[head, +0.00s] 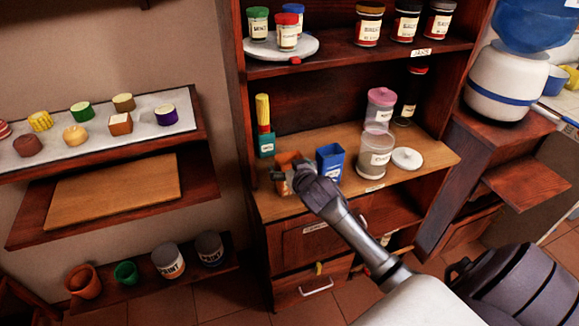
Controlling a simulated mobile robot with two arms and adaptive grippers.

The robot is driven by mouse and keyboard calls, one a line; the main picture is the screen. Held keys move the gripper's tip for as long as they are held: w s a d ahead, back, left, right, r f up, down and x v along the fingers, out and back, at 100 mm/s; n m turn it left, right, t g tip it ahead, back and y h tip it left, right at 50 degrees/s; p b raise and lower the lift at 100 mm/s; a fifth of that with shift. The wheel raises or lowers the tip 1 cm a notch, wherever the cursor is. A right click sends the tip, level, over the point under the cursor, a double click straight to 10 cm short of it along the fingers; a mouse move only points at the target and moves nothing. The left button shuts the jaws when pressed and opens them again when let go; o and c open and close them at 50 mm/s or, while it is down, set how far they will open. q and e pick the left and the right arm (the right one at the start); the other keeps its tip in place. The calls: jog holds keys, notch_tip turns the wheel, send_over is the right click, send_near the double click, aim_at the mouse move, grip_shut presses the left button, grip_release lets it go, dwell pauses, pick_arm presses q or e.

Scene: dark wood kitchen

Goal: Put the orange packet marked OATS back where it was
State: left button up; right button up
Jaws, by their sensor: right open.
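An orange packet (286,159) stands on the light wood shelf (435,161) of the cabinet, between a teal box and a blue open box. My right gripper (279,177) is in front of its lower part, with the fingers open at the packet. I cannot tell whether they touch it. The gripper hides much of the packet's front, so I cannot read its label. My left gripper is out of view.
The teal box (267,146) with yellow sticks and the blue box (330,163) stand close by on either side. Clear jars (375,154) and a white lid (407,158) are further right. The upper shelf holds dark jars (369,24) and a turntable (300,49).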

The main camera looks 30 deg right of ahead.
jog(key=shift+r, duration=0.1)
jog(key=v, duration=1.2)
jog(key=f+g, duration=0.1)
jog(key=f, duration=0.5)
jog(key=s+f+g, duration=0.1)
jog(key=f, duration=0.5)
jog(key=s+f+n+g, duration=0.1)
jog(key=f, duration=0.4)
jog(key=shift+a+f+y, duration=0.25)
jog(key=shift+f+y, duration=0.15)
jog(key=s+a+f+n+g+y, duration=0.1)
jog(key=s+a+f+g, duration=0.2)
jog(key=s+f, duration=0.9)
jog(key=s+a+f+n+g+y, duration=0.1)
jog(key=s+a+f+g, duration=0.15)
jog(key=s+f, duration=0.9)
jog(key=s+a+f+n+g, duration=0.1)
jog(key=s+a+f, duration=0.1)
jog(key=s+f, duration=0.4)
jog(key=s+a+f+n+g, duration=0.1)
jog(key=s+a+f+g, duration=0.1)
jog(key=s+f, duration=0.5)
jog(key=s+a, duration=0.1)
jog(key=s, duration=0.2)
jog(key=shift+s+a, duration=0.25)
jog(key=shift+s, duration=0.05)
jog(key=shift+g, duration=0.25)
